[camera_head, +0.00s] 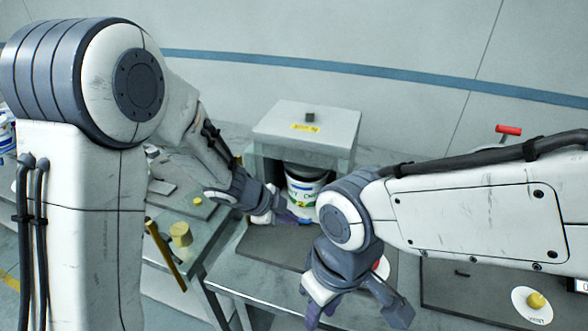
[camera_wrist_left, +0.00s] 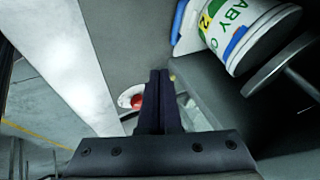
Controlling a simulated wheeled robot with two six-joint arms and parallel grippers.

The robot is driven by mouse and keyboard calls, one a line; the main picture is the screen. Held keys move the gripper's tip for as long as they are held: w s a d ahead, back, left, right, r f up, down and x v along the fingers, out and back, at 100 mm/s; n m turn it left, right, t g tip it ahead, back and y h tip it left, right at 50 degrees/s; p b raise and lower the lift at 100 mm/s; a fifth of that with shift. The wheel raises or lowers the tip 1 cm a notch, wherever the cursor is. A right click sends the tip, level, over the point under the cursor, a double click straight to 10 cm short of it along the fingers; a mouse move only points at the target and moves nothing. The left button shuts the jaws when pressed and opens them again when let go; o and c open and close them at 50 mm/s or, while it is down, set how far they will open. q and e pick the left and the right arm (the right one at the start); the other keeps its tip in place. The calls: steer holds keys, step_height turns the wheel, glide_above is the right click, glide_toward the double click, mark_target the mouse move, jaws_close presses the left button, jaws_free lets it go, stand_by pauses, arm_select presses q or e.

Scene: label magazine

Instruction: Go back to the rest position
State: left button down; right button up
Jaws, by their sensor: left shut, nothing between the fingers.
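My left gripper (camera_head: 294,217) is shut and empty, low in front of the grey machine (camera_head: 305,128) with a yellow sticker and beside the white labelled tub (camera_head: 303,190) under it. In the left wrist view the shut fingers (camera_wrist_left: 158,78) point away from the camera, with nothing between them. The tub (camera_wrist_left: 245,28) shows there at upper right. My right gripper (camera_head: 356,312) hangs low at the front centre. Its fingers are spread apart, with nothing visible between them. The tips are partly cut off by the frame's lower edge.
A white disc with a red knob (camera_head: 382,268) is partly hidden behind my right gripper; it also shows in the left wrist view (camera_wrist_left: 136,101). A yellow-knobbed white disc (camera_head: 531,306) lies on the right mat. A yellow cylinder (camera_head: 180,234) stands on the left table. A red handle (camera_head: 508,130) is behind my right arm.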

arm_select(q)
steer(key=s+a+r+n+t+y, duration=0.3)
steer(key=a+r+n+y, duration=0.1)
steer(key=r+n, duration=0.3)
steer(key=s+a+r+n+g+y, duration=0.1)
steer(key=s+n+g, duration=0.5)
steer(key=s, duration=1.6)
steer(key=shift+s+g, duration=0.3)
steer(key=shift+g, duration=0.2)
steer(key=shift+a, duration=0.15)
